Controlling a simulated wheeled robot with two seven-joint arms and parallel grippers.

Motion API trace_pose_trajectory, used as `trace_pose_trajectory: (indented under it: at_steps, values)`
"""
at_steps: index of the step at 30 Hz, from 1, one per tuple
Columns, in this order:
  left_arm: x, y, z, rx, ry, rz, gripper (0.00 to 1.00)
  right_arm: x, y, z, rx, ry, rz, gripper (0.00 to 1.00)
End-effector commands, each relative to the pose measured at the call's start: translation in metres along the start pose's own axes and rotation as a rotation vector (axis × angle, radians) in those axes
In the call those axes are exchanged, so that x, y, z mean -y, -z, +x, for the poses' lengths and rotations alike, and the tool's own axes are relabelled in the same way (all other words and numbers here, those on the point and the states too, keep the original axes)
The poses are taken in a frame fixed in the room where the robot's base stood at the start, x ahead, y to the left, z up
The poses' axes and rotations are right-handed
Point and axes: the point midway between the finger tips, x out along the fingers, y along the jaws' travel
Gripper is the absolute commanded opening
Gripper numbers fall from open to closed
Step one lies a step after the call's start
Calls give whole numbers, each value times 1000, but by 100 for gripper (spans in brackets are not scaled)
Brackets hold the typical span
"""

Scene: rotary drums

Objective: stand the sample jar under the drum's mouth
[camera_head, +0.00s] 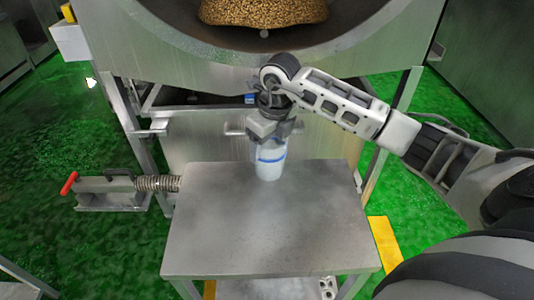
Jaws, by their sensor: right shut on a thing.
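The sample jar (270,164) is white with a blue band. It is upright at the back edge of the grey metal table (268,238), below the drum. My right gripper (271,138) comes down from above and is shut on the jar's top, which the fingers hide. I cannot tell whether the jar's base touches the table. The drum (170,32) is a large metal bowl above and behind, its mouth holding brown grain-like material (263,12). My left gripper does not show.
A spring-loaded device with a red handle (69,183) sticks out left of the table. A yellow floor strip (384,243) lies at the table's right. The front of the tabletop is bare. The drum's metal frame (402,100) stands behind the table.

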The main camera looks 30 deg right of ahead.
Motion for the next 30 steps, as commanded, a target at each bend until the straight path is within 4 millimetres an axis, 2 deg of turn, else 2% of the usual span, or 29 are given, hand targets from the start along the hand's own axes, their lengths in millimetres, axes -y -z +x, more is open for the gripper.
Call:
trace_pose_trajectory:
  at_steps: [3,9,20,21,23,30]
  values:
    - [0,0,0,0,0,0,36,0,-5,9,-1,-2,1,42]
    - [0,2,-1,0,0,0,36,0,1,35,-2,-1,1,42]
    - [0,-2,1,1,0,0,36,1,1,41,1,0,0,42]
    - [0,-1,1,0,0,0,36,1,1,40,0,0,0,73]
    - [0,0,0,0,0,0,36,1,1,40,0,0,0,89]
    - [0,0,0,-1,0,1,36,1,1,40,0,0,0,89]
